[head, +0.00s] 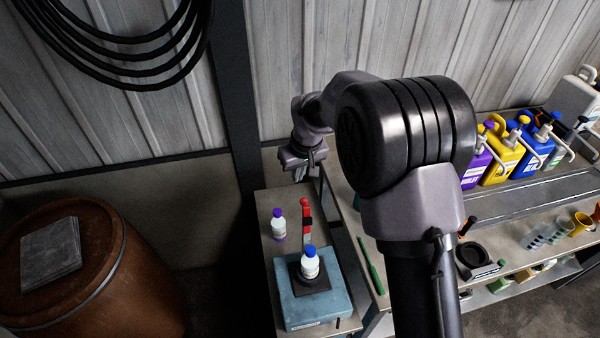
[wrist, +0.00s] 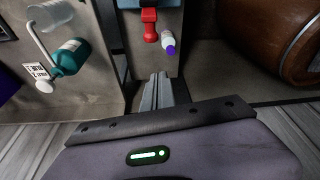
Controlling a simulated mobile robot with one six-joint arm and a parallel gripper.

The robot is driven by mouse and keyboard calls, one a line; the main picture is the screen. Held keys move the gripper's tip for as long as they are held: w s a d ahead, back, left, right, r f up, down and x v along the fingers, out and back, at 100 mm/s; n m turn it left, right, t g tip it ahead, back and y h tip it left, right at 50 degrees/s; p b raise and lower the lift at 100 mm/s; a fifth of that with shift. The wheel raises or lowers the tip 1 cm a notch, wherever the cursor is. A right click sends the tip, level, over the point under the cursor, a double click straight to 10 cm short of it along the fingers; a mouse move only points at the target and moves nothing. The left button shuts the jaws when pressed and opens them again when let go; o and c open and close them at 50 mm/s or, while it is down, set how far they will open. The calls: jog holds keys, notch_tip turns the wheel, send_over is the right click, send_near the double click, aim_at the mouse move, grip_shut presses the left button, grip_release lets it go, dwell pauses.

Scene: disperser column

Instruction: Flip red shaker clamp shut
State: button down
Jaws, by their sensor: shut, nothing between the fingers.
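The red clamp (head: 306,210) reaches from the back edge of the blue shaker (head: 330,311) toward my gripper, in the head view. A white bottle with a blue cap (head: 310,268) stands upright on the shaker's dark top plate. In the wrist view the red clamp handle (wrist: 150,26) shows at the top, beside the shaker's edge. My gripper (head: 299,174) is beyond the clamp's far end, above the bench's back end, apart from it. In the wrist view its fingers (wrist: 157,80) are together and empty, pointing toward the clamp. The clamp's hinge is too small to make out.
A purple-capped bottle (head: 279,226) stands close beside the clamp; it also shows in the wrist view (wrist: 168,43). A green tool (head: 371,265) lies on the right bench. Colored jugs (head: 503,160) stand farther right. A brown barrel (head: 90,270) is at the left.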

aim_at(305, 216)
jog(key=f, duration=0.1)
jog(key=s+f, duration=0.1)
jog(key=f, duration=0.1)
jog(key=s+d+f, duration=0.1)
jog(key=f, duration=0.1)
jog(key=shift+s+b, duration=0.25)
jog(key=shift+b, duration=0.4)
